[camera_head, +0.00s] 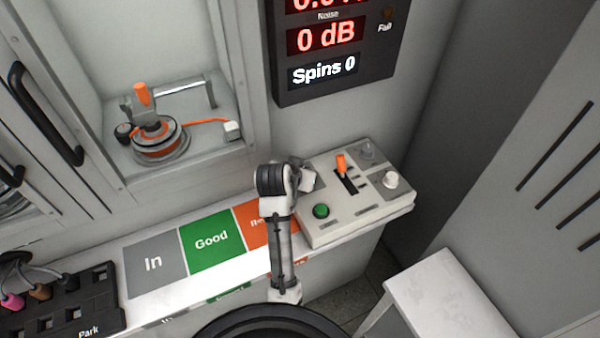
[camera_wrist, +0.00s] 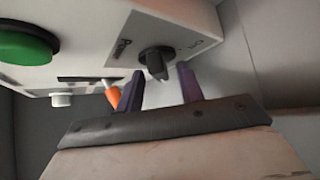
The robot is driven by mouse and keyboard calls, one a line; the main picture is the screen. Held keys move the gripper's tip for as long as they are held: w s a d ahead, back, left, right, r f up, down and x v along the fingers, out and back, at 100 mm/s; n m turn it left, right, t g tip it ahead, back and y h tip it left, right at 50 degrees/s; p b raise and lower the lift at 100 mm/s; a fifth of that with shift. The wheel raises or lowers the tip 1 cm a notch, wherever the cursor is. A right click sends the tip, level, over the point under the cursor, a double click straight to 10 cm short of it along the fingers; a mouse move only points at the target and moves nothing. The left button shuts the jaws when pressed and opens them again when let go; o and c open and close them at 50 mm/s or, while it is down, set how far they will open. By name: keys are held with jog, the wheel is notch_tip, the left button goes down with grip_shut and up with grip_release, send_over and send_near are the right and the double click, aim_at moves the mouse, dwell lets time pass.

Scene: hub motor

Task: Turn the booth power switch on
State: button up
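The control panel (camera_head: 350,218) is a pale sloped box at the right end of the counter. In the head view my gripper (camera_head: 308,180) is at the panel's left side.
The panel also carries a green button (camera_head: 320,211), an orange lever (camera_head: 341,163), a grey knob (camera_head: 367,150) and a white knob (camera_head: 390,180). A display (camera_head: 330,45) hangs above. The booth (camera_head: 175,150) with an orange-topped fixture stands behind; a white stand (camera_head: 445,295) is at right.

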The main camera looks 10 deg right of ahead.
jog(key=b+v, duration=0.1)
jog(key=v, duration=1.2)
jog(key=shift+s+r, duration=0.2)
jog(key=shift+r, duration=0.05)
jog(key=shift+a, duration=0.15)
